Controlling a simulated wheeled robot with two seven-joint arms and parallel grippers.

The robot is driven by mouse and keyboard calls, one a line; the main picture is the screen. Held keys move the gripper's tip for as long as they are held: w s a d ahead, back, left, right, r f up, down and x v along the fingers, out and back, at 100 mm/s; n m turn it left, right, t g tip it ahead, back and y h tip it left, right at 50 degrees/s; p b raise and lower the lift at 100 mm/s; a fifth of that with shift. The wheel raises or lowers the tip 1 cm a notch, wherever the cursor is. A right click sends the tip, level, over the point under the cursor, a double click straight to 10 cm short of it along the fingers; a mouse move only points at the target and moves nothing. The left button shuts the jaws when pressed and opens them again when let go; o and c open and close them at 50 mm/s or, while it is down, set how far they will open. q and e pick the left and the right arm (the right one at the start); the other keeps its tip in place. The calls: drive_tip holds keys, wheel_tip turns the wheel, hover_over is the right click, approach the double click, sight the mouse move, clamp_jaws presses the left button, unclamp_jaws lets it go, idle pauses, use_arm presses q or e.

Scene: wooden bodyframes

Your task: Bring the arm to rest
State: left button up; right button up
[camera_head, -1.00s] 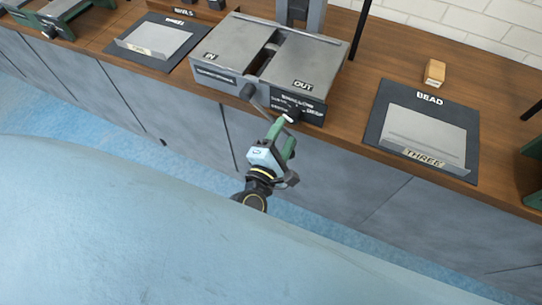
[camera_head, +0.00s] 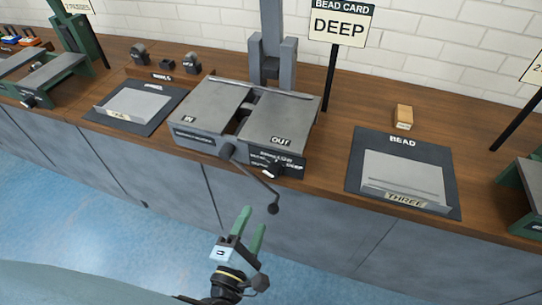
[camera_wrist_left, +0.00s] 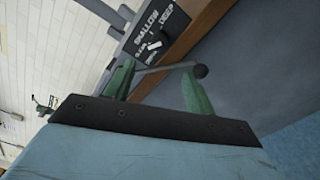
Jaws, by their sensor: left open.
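My left gripper (camera_head: 254,219) is open and empty in front of the counter, over the blue floor. Its two green fingers point up towards the bead machine (camera_head: 281,128) and stand apart from it. In the left wrist view, my open fingers (camera_wrist_left: 157,68) frame the crank rod, with the knob (camera_wrist_left: 200,71) near one finger. My right gripper does not show.
The wooden counter (camera_head: 335,155) runs across the view. A BEAD mat (camera_head: 356,170) with a grey tray marked THREE is at right, a wooden block (camera_head: 404,117) behind it. Another mat (camera_head: 171,118) is at left. A sign (camera_head: 339,27) reads DEEP. Floor before the counter is free.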

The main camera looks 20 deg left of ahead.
use_arm(q)
drive_tip(key=s+a+f+m+g+h, duration=0.1)
drive_tip(key=s+f+m+g, duration=0.3)
drive_tip(key=f, duration=0.5)
drive_tip(key=s+a+f+m+g, duration=0.1)
drive_tip(key=s+f+m+g, duration=0.1)
drive_tip(key=f+m, duration=0.55)
drive_tip(key=s+a+f+m+g+h, duration=0.1)
drive_tip(key=s+f+m+g, duration=0.25)
drive_tip(key=f, duration=0.75)
drive_tip(key=s+a+f+m+g+y, duration=0.1)
drive_tip(key=s+a+f+m+g, duration=0.2)
drive_tip(key=s, duration=0.6)
drive_tip(key=s+a+f+m+g+y, duration=0.1)
drive_tip(key=s+a+f+m+g, duration=0.3)
drive_tip(key=s+a+f+m, duration=0.3)
drive_tip(key=s+f, duration=0.2)
drive_tip(key=s, duration=0.1)
drive_tip(key=shift+a+f+y, duration=0.2)
drive_tip(key=shift+f+y, duration=0.1)
drive_tip(key=shift+y, duration=0.1)
drive_tip(key=shift+g, duration=0.25)
